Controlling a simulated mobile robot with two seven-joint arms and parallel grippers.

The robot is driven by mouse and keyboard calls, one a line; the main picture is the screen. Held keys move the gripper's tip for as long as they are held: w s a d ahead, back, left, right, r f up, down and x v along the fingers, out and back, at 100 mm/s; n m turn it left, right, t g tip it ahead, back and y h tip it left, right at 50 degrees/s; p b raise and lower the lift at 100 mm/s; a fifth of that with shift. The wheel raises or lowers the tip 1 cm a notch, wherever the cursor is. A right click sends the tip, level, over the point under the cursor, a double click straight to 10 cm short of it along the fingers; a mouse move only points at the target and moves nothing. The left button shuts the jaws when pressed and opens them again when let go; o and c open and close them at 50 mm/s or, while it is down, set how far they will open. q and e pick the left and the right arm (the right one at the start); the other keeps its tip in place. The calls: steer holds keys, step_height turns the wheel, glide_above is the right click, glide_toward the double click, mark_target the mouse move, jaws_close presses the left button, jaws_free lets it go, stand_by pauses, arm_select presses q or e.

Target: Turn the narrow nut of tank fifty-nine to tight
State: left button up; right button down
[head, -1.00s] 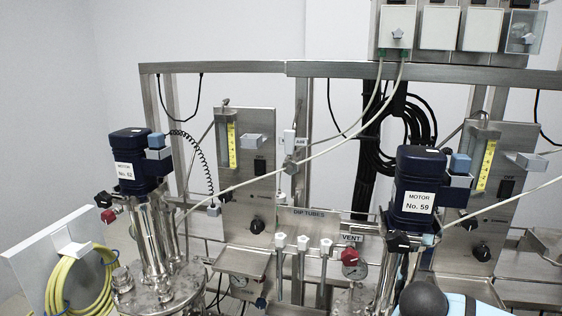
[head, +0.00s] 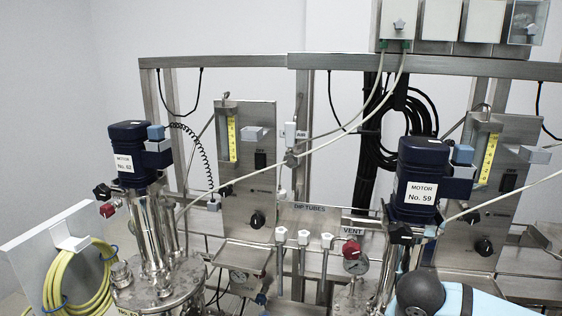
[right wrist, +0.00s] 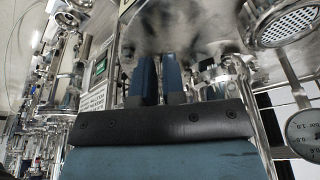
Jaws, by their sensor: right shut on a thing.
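The motor labelled No. 59 (head: 424,160) stands at the right in the head view, on its steel column. The lower part of tank fifty-nine is hidden there by my right arm and the frame's edge. In the right wrist view my right gripper (right wrist: 158,66) has its two blue fingers pointing up to the underside of a steel vessel (right wrist: 190,30). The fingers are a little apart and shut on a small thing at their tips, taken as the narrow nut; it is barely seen. My left gripper is in neither view.
A motor labelled No. 62 (head: 128,150) stands at the left, with a coiled yellow hose (head: 80,280) beside it. A red knob (head: 352,251) is by the VENT label. In the right wrist view a round gauge (right wrist: 308,135) and a perforated steel disc (right wrist: 288,22) sit close on the right.

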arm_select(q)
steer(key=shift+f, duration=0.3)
arm_select(e)
steer(key=shift+f, duration=0.35)
steer(key=shift+a+f+b, duration=0.1)
steer(key=shift+a+b, duration=0.05)
steer(key=shift+b, duration=0.15)
steer(key=shift+w+r+p, duration=0.15)
steer(key=shift+r+p, duration=0.2)
steer(key=shift+r, duration=0.3)
step_height(320, 180, up, 5)
steer(key=shift+r+p, duration=0.1)
steer(key=shift+p, duration=0.6)
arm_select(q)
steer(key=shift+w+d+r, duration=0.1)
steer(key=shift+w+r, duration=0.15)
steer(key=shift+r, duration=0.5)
